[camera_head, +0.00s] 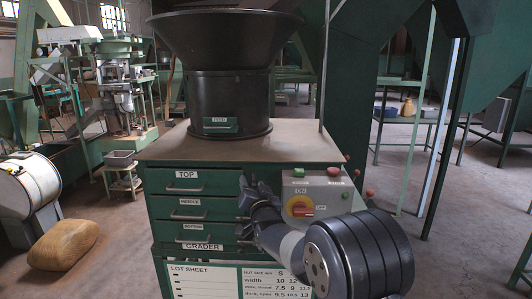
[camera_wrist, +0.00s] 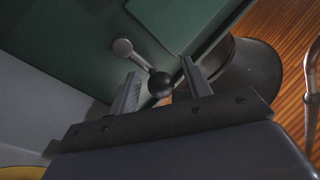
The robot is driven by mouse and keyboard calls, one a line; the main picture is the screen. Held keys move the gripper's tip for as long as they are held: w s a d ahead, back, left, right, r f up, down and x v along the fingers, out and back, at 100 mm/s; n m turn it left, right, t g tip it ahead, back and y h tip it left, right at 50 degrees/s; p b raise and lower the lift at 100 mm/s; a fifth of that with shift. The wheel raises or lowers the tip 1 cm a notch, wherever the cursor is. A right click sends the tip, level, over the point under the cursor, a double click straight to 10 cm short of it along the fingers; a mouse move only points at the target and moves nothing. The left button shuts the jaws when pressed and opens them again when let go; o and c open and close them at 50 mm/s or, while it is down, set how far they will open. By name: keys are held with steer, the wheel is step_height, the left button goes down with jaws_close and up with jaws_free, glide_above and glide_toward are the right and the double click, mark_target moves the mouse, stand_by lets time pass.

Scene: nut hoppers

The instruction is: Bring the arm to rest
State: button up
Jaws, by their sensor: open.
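My gripper (camera_wrist: 160,68) is open in the wrist view, its two dark fingers apart. A black ball knob (camera_wrist: 161,84) on a short metal lever (camera_wrist: 135,55) shows between the fingers; whether they touch it I cannot tell. A green panel (camera_wrist: 75,40) lies behind the lever. In the head view my arm reaches from the lower right to the front of the green grader cabinet (camera_head: 190,246). The arm end is beside the drawers, left of the control box; the fingers are not clear there.
The cabinet carries a black hopper (camera_head: 228,100) and drawers marked TOP (camera_head: 188,180), MIDDLE and BOTTOM. The control box (camera_head: 322,196) has a red-yellow switch. A lot sheet (camera_head: 235,282) hangs below. A brown sack (camera_head: 65,248) lies at left. A grey rounded container (camera_wrist: 250,72) is near the right finger.

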steer(key=shift+a+r+n+p, duration=0.25)
steer(key=shift+n+p, duration=0.25)
steer(key=shift+p, duration=0.75)
steer(key=p, duration=0.2)
steer(key=n+g+p, duration=0.1)
steer(key=p, duration=0.1)
steer(key=shift+a+n, duration=0.25)
steer(key=shift+n, duration=0.05)
steer(key=shift+a+f+n+p, duration=0.1)
steer(key=shift+f+n+p, duration=0.25)
steer(key=shift+p, duration=0.65)
steer(key=shift+s, duration=0.1)
